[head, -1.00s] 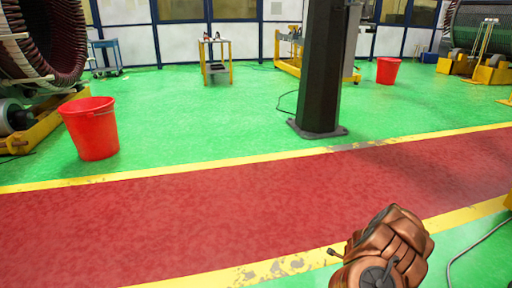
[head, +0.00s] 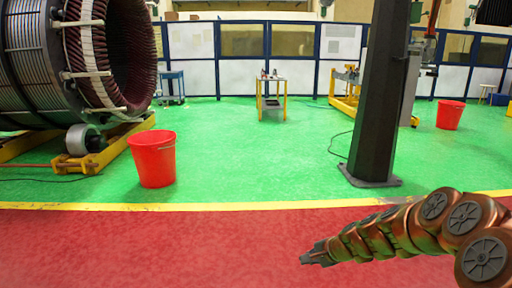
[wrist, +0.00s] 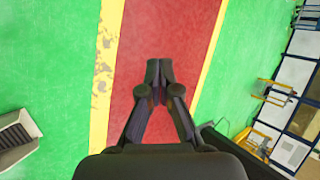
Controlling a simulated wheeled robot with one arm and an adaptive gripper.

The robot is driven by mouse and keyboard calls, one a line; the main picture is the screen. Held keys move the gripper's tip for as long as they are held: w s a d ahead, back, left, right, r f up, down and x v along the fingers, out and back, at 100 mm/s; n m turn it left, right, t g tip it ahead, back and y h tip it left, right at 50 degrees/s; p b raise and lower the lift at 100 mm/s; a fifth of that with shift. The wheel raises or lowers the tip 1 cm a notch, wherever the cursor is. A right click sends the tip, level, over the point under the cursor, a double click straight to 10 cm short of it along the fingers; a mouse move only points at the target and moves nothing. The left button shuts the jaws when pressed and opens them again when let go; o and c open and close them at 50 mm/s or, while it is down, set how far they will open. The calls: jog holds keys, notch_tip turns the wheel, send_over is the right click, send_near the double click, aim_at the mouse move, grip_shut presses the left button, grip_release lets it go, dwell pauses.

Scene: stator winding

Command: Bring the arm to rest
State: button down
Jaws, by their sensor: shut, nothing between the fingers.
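My arm (head: 400,232) reaches in from the right side of the head view, its copper-coloured links pointing left over the red walkway. My gripper (head: 306,258) is at its tip, small and dark in that view. In the wrist view my gripper (wrist: 158,66) shows its two dark fingers meeting at the tips, shut with nothing between them. It hangs above the red walkway and touches nothing that I can see.
A red bucket (head: 153,158) stands at left by the large stator (head: 84,65). A dark column (head: 381,100) rises from the green floor at right. A small work table (head: 271,92) and another red bucket (head: 450,115) are farther back. The red walkway (head: 130,245) is clear.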

jog(key=s+a+r+n+g+p, duration=0.2)
jog(key=s+a+r+n+p, duration=0.2)
jog(key=s+r, duration=0.55)
jog(key=s+a+r+n+g+p, duration=0.25)
jog(key=s+r+n+p, duration=0.2)
jog(key=s+r, duration=0.45)
jog(key=s+d+r+n+g+h+p, duration=0.1)
jog(key=s+d+r+h+p, duration=0.1)
jog(key=s, duration=0.6)
jog(key=s+d+r+n+g+h+p, duration=0.1)
jog(key=s+d+r+p, duration=0.3)
jog(key=s, duration=0.4)
jog(key=s+d+r+n+g+h+p, duration=0.1)
jog(key=s+d+r+n+h+p, duration=0.1)
jog(key=s, duration=0.6)
notch_tip(320, 180, up, 2)
jog(key=shift+s+d+r+g+h+p, duration=0.1)
jog(key=shift+s+d+g+h+p, duration=0.35)
jog(key=shift+p, duration=0.65)
jog(key=shift+w, duration=0.1)
